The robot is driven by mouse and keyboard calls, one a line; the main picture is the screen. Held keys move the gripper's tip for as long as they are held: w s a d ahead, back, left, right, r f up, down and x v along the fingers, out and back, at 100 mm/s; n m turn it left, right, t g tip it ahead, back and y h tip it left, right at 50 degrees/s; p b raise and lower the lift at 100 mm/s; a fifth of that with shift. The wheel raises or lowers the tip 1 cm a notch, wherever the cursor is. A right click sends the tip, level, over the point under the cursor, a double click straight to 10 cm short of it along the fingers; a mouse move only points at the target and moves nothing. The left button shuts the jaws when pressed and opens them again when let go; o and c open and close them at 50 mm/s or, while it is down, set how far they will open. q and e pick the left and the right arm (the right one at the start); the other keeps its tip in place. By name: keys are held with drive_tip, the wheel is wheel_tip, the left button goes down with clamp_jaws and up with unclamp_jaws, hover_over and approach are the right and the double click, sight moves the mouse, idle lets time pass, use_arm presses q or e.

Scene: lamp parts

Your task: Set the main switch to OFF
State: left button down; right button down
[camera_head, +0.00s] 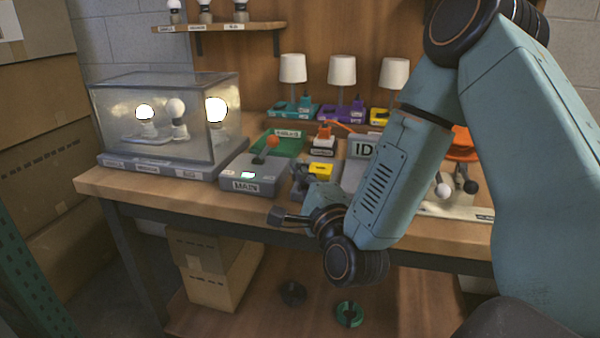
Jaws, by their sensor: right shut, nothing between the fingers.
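The main switch is a grey box (232,172) with a "MAIN" label on its front, standing on the bench near the front edge. A lever with an orange-red knob (272,142) rises from its back part. A small pale green-white light (248,175) glows on its top. I cannot read any ON or OFF marking. My right gripper (276,216) is shut and empty, just in front of the bench edge, below and right of the box, apart from it. My left gripper is not in view.
A glass case (165,112) with bulbs, at least two lit, stands left of the switch. Several white-shaded lamps (342,70) stand behind. A yellow-topped device (322,170) and an "ID" box (363,150) lie to the right.

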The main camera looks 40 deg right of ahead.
sight(266, 150)
drive_tip(key=b+x, duration=0.1)
drive_tip(key=x, duration=0.6)
idle(0.3)
drive_tip(key=shift+w+a+r+n+p, duration=0.1)
drive_tip(key=shift+r+n+p, duration=0.25)
drive_tip(key=shift+p, duration=0.45)
